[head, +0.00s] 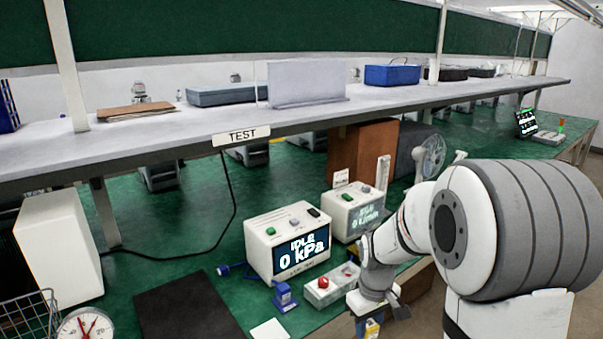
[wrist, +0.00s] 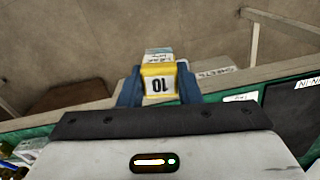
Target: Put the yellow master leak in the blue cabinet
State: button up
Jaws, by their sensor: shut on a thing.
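My gripper (wrist: 160,90) is shut on the yellow master leak (wrist: 158,70), a small block with a yellow end marked "10" and a pale labelled body. One blue finger is on each side of it in the wrist view. In the head view the yellow master leak (head: 372,327) shows low, at the bottom edge, under my gripper (head: 376,314), just off the bench's front edge. A similar small blue block (head: 284,296) stands on the green bench. I cannot make out a blue cabinet in either view.
A tester reading "IDLE 0 kPa" (head: 288,244) and a second tester (head: 354,211) stand on the green bench. A grey box with a red button (head: 331,286) is close to my gripper. A black mat (head: 185,308) is empty. A shelf (head: 340,108) overhangs the bench.

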jog(key=w+f+m, duration=0.2)
jog(key=f, duration=0.5)
jog(key=w+f+m, duration=0.2)
jog(key=f+m, duration=0.1)
jog(key=f, duration=0.4)
jog(key=shift+w, duration=0.4)
jog(key=shift+a, duration=0.2)
